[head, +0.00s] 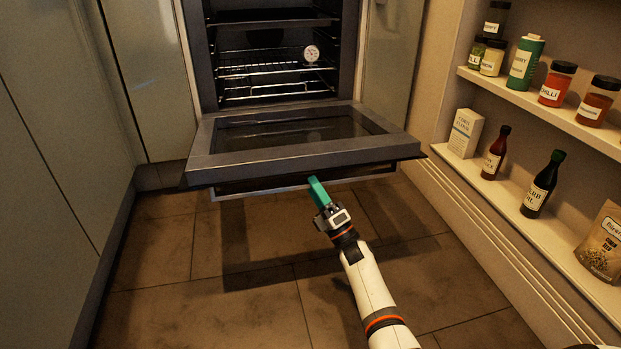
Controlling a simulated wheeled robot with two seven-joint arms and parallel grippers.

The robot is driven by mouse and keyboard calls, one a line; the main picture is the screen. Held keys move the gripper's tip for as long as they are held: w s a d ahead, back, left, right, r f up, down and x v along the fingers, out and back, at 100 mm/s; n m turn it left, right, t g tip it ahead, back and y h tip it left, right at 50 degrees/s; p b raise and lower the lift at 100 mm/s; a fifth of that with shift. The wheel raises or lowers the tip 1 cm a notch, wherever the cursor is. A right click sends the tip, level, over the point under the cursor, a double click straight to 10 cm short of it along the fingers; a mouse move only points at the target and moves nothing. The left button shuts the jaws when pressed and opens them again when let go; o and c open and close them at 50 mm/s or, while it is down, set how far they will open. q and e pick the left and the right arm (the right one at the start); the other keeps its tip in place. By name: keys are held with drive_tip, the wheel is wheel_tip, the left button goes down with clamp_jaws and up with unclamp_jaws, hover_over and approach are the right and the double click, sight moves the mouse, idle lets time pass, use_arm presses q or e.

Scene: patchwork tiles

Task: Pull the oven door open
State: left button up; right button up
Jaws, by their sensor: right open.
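The oven door (290,157) is folded down and lies about level in front of the open oven (265,60). Its handle bar (262,190) runs under the door's front edge. My right gripper (318,190), with green fingers, is at the front edge of the door close to the handle. It is open; I cannot tell whether it touches the bar. My left gripper is not in view.
Wire racks (270,70) and a round dial (311,53) show inside the oven. Shelves (500,190) with jars, bottles and packets stand on the right. Cabinet fronts (50,130) line the left. The tiled floor (240,270) is clear.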

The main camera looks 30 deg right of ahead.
drive_tip(key=p+v, duration=0.2)
drive_tip(key=v, duration=0.7)
drive_tip(key=shift+s+d+f+p, duration=0.2)
drive_tip(key=shift+s+f+p, duration=0.05)
drive_tip(key=shift+f+p, duration=0.05)
